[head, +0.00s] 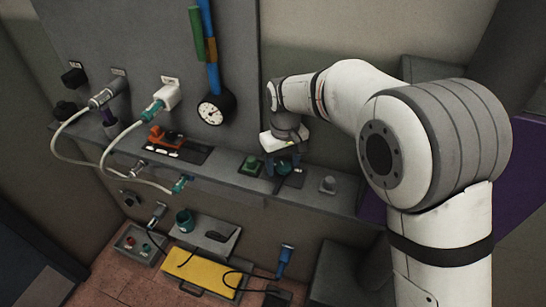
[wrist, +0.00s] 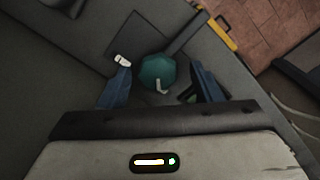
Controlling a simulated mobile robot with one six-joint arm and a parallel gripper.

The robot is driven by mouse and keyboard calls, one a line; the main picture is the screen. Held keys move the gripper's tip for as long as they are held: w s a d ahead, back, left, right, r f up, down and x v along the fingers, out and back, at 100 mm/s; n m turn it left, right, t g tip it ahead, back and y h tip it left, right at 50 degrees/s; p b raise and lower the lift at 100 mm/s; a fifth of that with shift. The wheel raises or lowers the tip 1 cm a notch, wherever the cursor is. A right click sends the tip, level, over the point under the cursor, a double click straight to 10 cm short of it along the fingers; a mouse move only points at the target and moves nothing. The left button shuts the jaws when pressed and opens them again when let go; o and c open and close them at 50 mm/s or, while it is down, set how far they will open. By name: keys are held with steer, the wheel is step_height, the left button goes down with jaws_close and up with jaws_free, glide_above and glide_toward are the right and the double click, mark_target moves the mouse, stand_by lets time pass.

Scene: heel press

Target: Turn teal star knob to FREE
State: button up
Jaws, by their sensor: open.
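The teal knob (wrist: 156,71) shows in the wrist view as a faceted, rounded head with a pale hooked mark at its lower edge. It sits on a dark plate. My gripper (wrist: 160,73) is open, with one blue finger on each side of the knob and a visible gap at both sides. I cannot tell how deep the fingertips reach. A small white piece (wrist: 122,61) shows by the left fingertip. In the head view my gripper (head: 283,161) is over the ledge, and it mostly hides the knob. No FREE label is readable.
On the ledge (head: 225,179), a green button (head: 250,164) stands left of my gripper and a grey knob (head: 328,184) right. An orange lever (head: 165,138), a gauge (head: 211,110) and cabled plugs (head: 108,94) are further left. A yellow case (head: 201,274) lies below.

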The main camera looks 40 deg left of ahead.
mark_target(283, 166)
steer(key=shift+r+b, duration=0.45)
steer(key=shift+r, duration=3.45)
